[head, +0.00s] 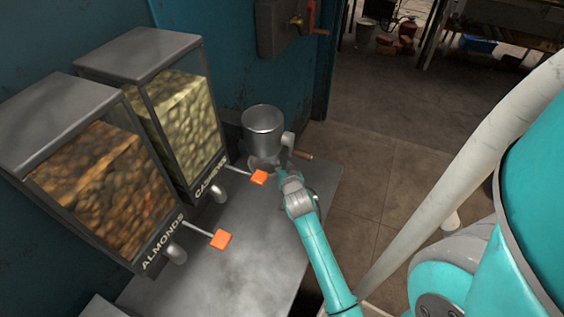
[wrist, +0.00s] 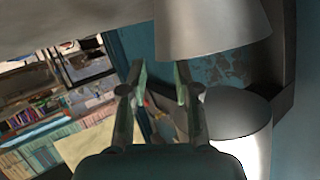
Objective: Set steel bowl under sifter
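The steel sifter (head: 263,128), a grey cylinder, stands at the far end of the metal counter. In the wrist view, which looks upside down, a grey tapered vessel (wrist: 210,32), apparently the steel bowl, is at the top, near the counter surface. A larger steel cylinder (wrist: 242,135), apparently the sifter, is at the lower right. My gripper (wrist: 162,80) is open, its two fingers apart with nothing held between them. The vessel is close to the right fingertip; I cannot tell whether they touch. In the head view my gripper (head: 283,172) is just beside the sifter's base and hides part of it.
Almond (head: 105,185) and cashew (head: 180,115) dispensers line the counter's left, with orange levers (head: 220,239) sticking out. The near counter (head: 215,280) is clear. Open floor (head: 385,165) lies to the right.

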